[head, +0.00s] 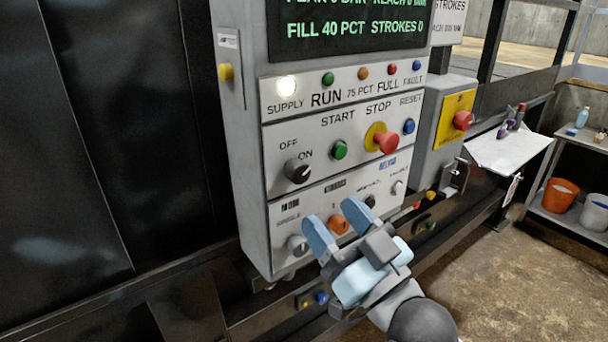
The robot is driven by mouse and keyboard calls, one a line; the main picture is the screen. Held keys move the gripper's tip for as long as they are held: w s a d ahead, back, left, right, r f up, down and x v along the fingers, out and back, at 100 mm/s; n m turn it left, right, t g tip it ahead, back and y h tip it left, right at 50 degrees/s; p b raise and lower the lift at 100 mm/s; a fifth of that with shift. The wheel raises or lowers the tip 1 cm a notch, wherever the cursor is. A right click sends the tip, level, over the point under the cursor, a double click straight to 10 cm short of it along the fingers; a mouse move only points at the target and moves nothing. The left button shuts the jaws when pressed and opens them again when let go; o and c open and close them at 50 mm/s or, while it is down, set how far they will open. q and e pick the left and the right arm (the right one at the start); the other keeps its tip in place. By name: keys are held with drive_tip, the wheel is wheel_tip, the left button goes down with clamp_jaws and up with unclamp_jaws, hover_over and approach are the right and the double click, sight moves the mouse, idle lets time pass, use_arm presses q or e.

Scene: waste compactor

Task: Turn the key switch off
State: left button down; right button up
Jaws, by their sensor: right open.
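The dark OFF/ON switch (297,170) sits on the left of the white control panel (266,150), under the OFF and ON labels. Its exact pointing is hard to tell. My right gripper (330,212) is open and empty, with its two blue fingers apart and pointing up at the panel. It is below and to the right of the switch, in front of the lower row of knobs, and appears apart from the switch. My left gripper is not in view.
Beside the switch are the green start button (339,150) and the red stop button (386,142). An orange knob (339,225) and a grey knob (297,244) lie near my fingers. A red emergency button (462,120) and a shelf (510,150) stand to the right.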

sight(302, 178)
drive_tip(key=p+x, duration=0.1)
drive_tip(key=x, duration=0.6)
drive_tip(key=shift+w+a, duration=0.1)
drive_tip(key=shift+w, duration=0.1)
drive_tip(key=c, duration=0.9)
